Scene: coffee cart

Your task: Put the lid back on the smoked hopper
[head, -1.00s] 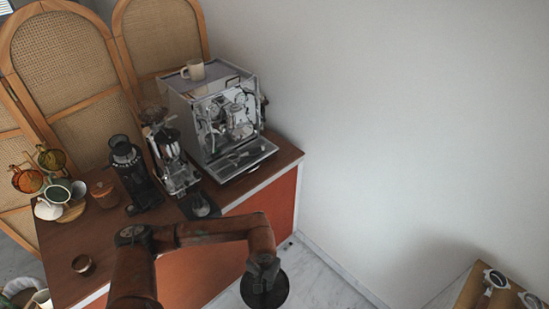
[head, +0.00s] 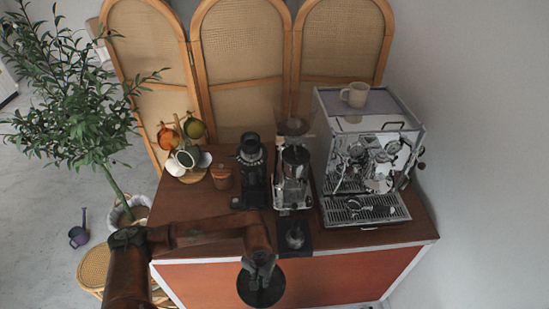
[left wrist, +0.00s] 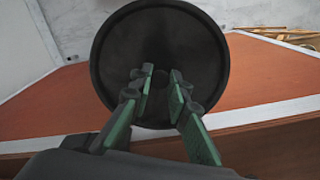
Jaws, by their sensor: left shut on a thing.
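The lid is a round black disc (head: 248,291). It is held in front of the cart's orange front panel in the head view. My left gripper (head: 261,274) is shut on it near its middle. The lid (left wrist: 160,35) fills the upper middle of the left wrist view, with the fingertips (left wrist: 160,78) at its centre. The smoked hopper (head: 294,127) appears to be the see-through brownish cone on top of the silver grinder (head: 293,180), beyond and above my gripper. My right gripper is not in view.
A black grinder (head: 253,175) stands left of the silver one. The espresso machine (head: 365,160), with a mug (head: 355,94) on top, stands right. A wooden canister (head: 221,176) and hanging cups (head: 187,158) are farther left. A cane screen (head: 245,60) stands behind. A plant (head: 80,110) is at left.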

